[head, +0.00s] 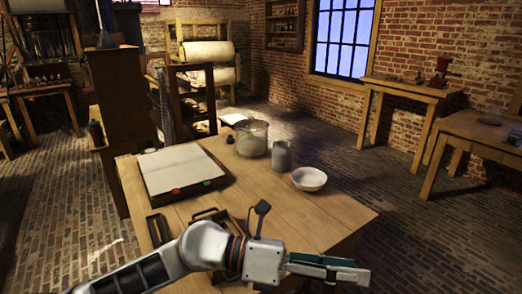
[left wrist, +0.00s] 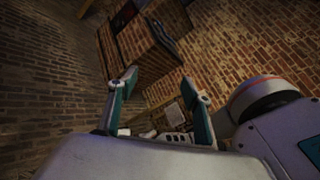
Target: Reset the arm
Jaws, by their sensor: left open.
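My left arm comes in from the lower left of the head view, over the near edge of the wooden table (head: 325,215). My left gripper (head: 345,270) points to the right there, beside the table's near right edge. In the left wrist view its two fingers (left wrist: 160,108) stand apart with nothing between them, so it is open and empty. The wrist view looks past the fingers at brick surfaces and dark wooden furniture. My right gripper does not show in either view.
A wooden tray (head: 205,215) lies partly behind my arm. A side table (head: 410,88) stands by the right wall. The brick floor (head: 370,180) right of the table is clear.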

